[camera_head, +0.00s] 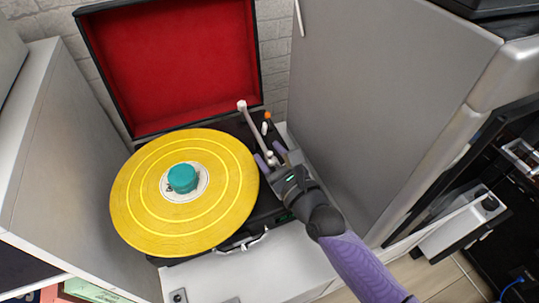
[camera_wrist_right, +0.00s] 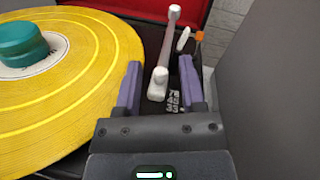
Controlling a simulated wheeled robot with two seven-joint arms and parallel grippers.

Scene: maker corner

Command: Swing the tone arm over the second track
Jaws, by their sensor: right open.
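A yellow record (camera_head: 215,225) with brighter track rings lies on the black record player, with a teal knob (camera_head: 182,178) at its centre. The pale tone arm (camera_head: 255,133) stands off the record's right edge, running from its white pivot end at the back toward the front. My right gripper (camera_head: 268,159) is open at the tone arm's front end. In the right wrist view the tone arm's white tip (camera_wrist_right: 158,84) lies between the two purple fingers (camera_wrist_right: 160,85), with gaps on both sides. My left gripper is not in view.
The red-lined lid (camera_head: 175,65) stands open behind. Grey cabinet panels (camera_head: 380,90) close in on the right and left (camera_head: 65,170). A small orange-topped part (camera_head: 267,116) and a white lever (camera_head: 264,128) stand just right of the tone arm.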

